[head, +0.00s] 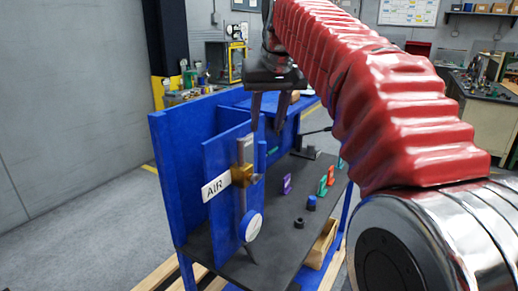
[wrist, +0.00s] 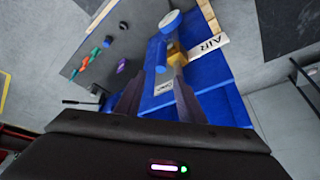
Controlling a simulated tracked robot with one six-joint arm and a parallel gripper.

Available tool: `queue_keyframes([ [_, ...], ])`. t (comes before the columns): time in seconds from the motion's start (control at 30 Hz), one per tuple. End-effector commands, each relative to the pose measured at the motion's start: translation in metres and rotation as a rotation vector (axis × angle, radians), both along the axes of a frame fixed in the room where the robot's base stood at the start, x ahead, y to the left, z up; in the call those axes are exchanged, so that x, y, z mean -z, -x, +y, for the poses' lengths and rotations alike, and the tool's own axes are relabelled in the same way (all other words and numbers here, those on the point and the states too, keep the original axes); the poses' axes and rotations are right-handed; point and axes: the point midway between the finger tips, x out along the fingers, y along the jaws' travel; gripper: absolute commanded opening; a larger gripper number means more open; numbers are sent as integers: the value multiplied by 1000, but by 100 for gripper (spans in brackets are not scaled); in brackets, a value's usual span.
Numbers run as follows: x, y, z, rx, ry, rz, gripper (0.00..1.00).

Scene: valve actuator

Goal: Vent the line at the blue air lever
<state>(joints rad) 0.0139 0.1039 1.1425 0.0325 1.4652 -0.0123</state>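The blue air lever (head: 262,156) stands upright beside a brass valve (head: 242,175) on a vertical grey pipe. A white AIR sign (head: 216,187) is at the valve's left. In the wrist view the lever (wrist: 161,55) shows just beyond my fingertips, between their lines, with the brass valve (wrist: 176,53) to its right. My gripper (head: 266,130) is open, fingers pointing down, above the lever's top. In the wrist view my gripper (wrist: 160,71) has a clear gap between its fingers. I cannot tell whether a finger touches the lever.
A round white gauge with a blue rim (head: 251,225) sits low on the pipe. The blue panel (head: 222,160) stands behind the valve. The dark bench top (head: 278,258) holds several small coloured parts and dark knobs to the right. The bench space in front of them looks clear.

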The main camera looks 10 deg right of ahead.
Motion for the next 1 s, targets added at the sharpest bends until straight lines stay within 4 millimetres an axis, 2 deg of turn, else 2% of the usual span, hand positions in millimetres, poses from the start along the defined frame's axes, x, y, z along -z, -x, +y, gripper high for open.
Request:
queue_keyframes([
  [0.13,-14,8,0,-3,-1,5,35],
  [0.3,-10,15,-2,1,-1,35,35],
  [0.67,-8,15,-5,6,-2,38,35],
  [0.87,4,10,-5,6,-1,40,35],
  [1.0,22,3,-5,7,-1,41,35],
])
